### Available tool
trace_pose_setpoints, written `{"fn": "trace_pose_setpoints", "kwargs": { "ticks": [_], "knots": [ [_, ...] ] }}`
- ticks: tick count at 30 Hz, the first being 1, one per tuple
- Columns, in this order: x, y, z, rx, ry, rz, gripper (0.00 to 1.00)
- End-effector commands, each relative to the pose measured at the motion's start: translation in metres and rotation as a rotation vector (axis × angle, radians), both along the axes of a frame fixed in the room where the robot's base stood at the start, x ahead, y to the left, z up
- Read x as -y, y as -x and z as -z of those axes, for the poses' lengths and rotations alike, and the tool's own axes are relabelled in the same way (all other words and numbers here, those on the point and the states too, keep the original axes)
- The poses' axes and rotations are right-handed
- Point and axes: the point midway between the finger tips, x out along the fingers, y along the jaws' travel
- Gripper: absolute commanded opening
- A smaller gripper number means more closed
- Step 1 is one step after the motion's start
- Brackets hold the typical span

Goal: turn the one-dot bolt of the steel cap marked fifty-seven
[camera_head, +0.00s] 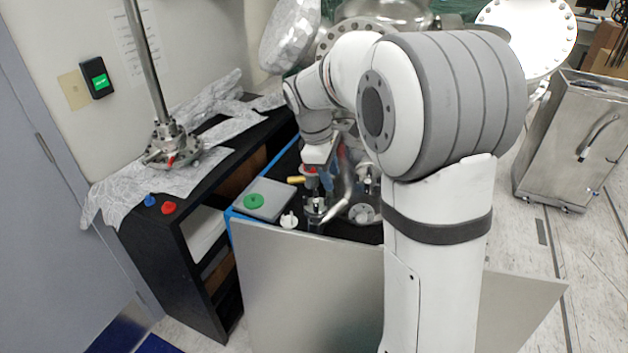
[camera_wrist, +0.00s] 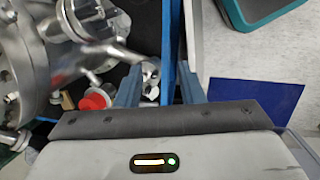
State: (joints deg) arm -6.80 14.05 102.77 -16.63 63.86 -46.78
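My gripper (camera_head: 318,183) reaches down over the black bench top among steel vacuum parts in the head view. Its two blue fingers stand apart in the wrist view (camera_wrist: 160,84), with nothing clearly held between them. A small steel fitting (camera_head: 315,208) stands below the fingers, and a round bolted steel flange (camera_head: 363,212) lies to its right. In the wrist view, a small shiny steel part (camera_wrist: 150,72) shows beside the left finger. I cannot read any fifty-seven mark or one-dot bolt in either view, so I cannot tell which part is the cap.
A grey box (camera_head: 280,205) with a green disc (camera_head: 254,201) sits at the bench's left corner, near a white knob (camera_head: 289,220). A red cap (camera_wrist: 95,99) and steel tubing (camera_wrist: 95,55) crowd the wrist view's left.

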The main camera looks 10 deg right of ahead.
Motion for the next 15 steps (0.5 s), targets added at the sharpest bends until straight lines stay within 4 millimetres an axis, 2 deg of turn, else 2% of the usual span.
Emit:
{"fn": "trace_pose_setpoints", "kwargs": {
  "ticks": [1,6,10,15],
  "knots": [
    [-0.005,-0.019,0.016,-0.036,0.024,-0.068,0.35],
    [-0.014,-0.063,0.049,-0.132,0.090,-0.265,0.35],
    [-0.019,-0.081,0.066,-0.177,0.119,-0.356,0.35],
    [-0.020,-0.090,0.078,-0.202,0.134,-0.401,0.35]
  ]
}}
